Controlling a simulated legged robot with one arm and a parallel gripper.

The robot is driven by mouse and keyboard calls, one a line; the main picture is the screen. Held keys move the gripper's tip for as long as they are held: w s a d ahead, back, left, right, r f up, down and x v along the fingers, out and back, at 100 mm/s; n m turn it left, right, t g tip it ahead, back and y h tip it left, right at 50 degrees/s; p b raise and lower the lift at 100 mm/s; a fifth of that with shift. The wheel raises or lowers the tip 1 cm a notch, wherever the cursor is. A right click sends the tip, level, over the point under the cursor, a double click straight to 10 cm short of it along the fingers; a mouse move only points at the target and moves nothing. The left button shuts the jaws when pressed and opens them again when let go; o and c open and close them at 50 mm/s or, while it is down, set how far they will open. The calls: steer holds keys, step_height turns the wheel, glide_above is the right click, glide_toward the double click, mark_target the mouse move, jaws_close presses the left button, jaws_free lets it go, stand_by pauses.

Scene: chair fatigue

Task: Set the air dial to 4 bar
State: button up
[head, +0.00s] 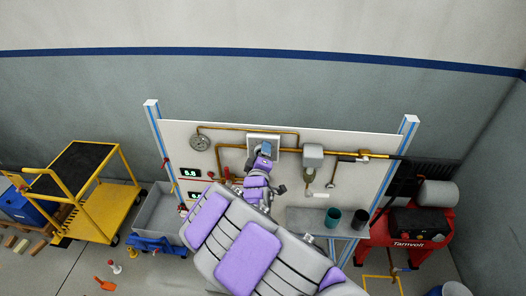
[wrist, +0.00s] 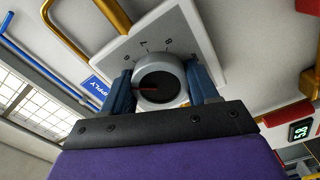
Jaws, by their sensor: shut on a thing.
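The air dial (wrist: 172,68) is a round pale knob with a dark face and a red pointer. The red pointer lies toward the left of the wrist view, toward the left finger; the number there is hidden. My gripper (wrist: 162,86) has one blue finger on each side of the knob and is shut on it. In the head view my gripper (head: 262,162) is at the plate (head: 263,137) on the wall panel, and the knob is hidden.
A lit readout (wrist: 301,131) seems to show 5.8; a readout (head: 190,172) also shows in the head view. Copper pipes (head: 236,127) and a grey box (head: 312,151) flank the plate. A shelf (head: 300,218) with cups and a red compressor (head: 408,242) stand right.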

steer(key=n, duration=0.4)
steer(key=shift+a+f+b, duration=0.1)
steer(key=shift+a+b, duration=0.05)
steer(key=shift+b, duration=0.2)
steer(key=shift+f+n, duration=0.1)
steer(key=shift+n, duration=1.2)
steer(key=shift+f+b, duration=0.1)
steer(key=shift+b, duration=0.2)
steer(key=o, duration=1.1)
steer(key=shift+a, duration=0.3)
steer(key=shift+c, duration=0.2)
steer(key=shift+d, duration=0.15)
